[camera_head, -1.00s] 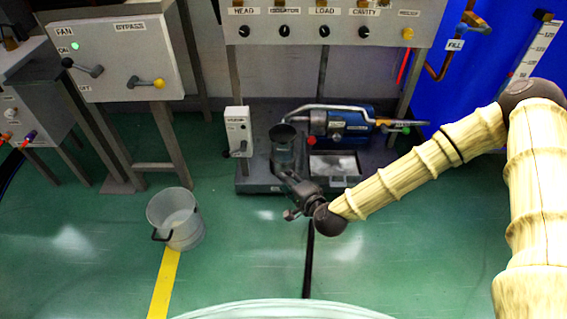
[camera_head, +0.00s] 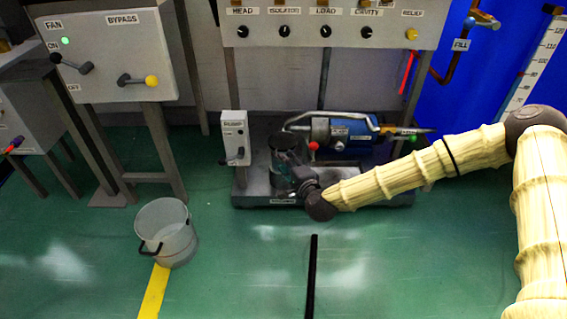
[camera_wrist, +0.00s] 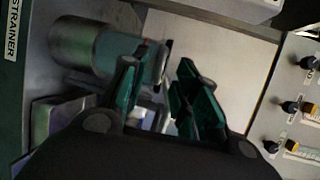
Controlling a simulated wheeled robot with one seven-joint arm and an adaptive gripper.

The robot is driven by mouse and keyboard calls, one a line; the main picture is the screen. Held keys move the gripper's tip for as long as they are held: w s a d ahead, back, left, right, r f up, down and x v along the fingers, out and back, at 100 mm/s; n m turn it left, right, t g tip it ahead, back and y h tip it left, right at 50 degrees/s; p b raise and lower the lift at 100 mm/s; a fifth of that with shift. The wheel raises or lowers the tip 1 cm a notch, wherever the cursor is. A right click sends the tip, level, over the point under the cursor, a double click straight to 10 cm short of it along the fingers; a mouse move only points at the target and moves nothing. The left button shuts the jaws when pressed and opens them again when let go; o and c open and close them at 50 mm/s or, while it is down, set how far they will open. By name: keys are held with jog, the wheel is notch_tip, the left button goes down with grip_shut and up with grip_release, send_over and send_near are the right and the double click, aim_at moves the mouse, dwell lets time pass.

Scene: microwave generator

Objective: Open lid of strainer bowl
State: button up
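The strainer bowl (camera_head: 284,160) is a grey upright cylinder on the dark skid, beside a blue pump. In the wrist view it lies sideways, with a metal body (camera_wrist: 78,45) and a teal see-through part. A dark thin edge at its top end, perhaps the lid (camera_wrist: 163,62), shows between my fingers. My gripper (camera_wrist: 158,65) is open, with its two green-padded fingers apart around that edge; I cannot tell whether they touch it. In the head view my gripper (camera_head: 298,178) is at the bowl's front right and partly hides it. Whether the lid is raised is unclear.
The blue pump (camera_head: 345,130) with its curved pipe is right of the bowl. A small switch box (camera_head: 235,135) stands left of it. A knob panel (camera_head: 330,25) is above. A clear bucket (camera_head: 167,232) stands on the open green floor.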

aim_at(283, 145)
jog(key=shift+b+x, duration=0.75)
jog(key=shift+x, duration=1.35)
grip_shut()
